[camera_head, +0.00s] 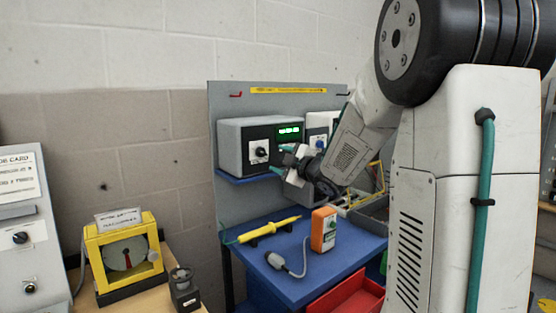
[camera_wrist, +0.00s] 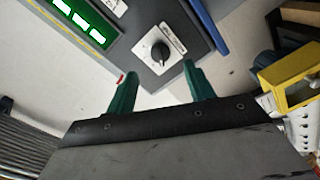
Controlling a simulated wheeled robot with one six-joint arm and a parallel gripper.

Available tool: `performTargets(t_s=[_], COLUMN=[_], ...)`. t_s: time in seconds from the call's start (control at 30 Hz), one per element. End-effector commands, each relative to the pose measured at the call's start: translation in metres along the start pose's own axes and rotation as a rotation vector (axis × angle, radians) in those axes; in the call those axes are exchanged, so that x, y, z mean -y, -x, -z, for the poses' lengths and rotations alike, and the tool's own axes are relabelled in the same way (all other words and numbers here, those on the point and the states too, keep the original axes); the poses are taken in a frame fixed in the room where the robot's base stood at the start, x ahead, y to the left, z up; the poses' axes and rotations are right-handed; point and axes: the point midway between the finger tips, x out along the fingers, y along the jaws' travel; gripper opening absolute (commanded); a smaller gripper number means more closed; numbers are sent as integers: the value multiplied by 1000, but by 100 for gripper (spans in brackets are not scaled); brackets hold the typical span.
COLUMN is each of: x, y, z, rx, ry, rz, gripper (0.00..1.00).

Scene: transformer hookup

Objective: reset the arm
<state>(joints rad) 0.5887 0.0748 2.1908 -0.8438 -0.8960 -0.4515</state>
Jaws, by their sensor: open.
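My gripper (camera_wrist: 158,88) shows in the wrist view with its two green fingers spread apart and nothing between them. Past the fingertips is a black knob (camera_wrist: 157,49) with a white pointer on a pale plate, on the front of a grey meter box with a green display (camera_wrist: 79,18). In the head view my gripper (camera_head: 281,161) is in front of this meter box (camera_head: 232,149), close to its right part and its knob (camera_head: 260,152). Whether a fingertip touches the box cannot be told.
Below, a blue bench (camera_head: 270,268) holds a yellow probe (camera_head: 270,230) and an orange tester (camera_head: 323,230) with a cable. A red bin (camera_head: 346,298) is under the bench. A yellow meter (camera_head: 124,256) stands at left.

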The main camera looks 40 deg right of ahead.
Motion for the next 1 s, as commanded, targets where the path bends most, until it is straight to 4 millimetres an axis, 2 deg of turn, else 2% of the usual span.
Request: performTargets(t_s=[0.43, 0.53, 0.6, 0.7, 0.8, 0.87, 1.0], x=[1, 8, 21, 41, 62, 76, 114], y=[0, 1, 8, 34, 70, 94, 157], z=[-3, -22, -48, -81, -89, -85, -51], rx=[14, 107, 234, 469, 691, 814, 1071], ry=[-14, -55, -119, -241, -371, -449, -628], rz=[6, 34, 68, 114, 157, 185, 272], gripper=[53, 53, 53, 53, 53, 53, 53])
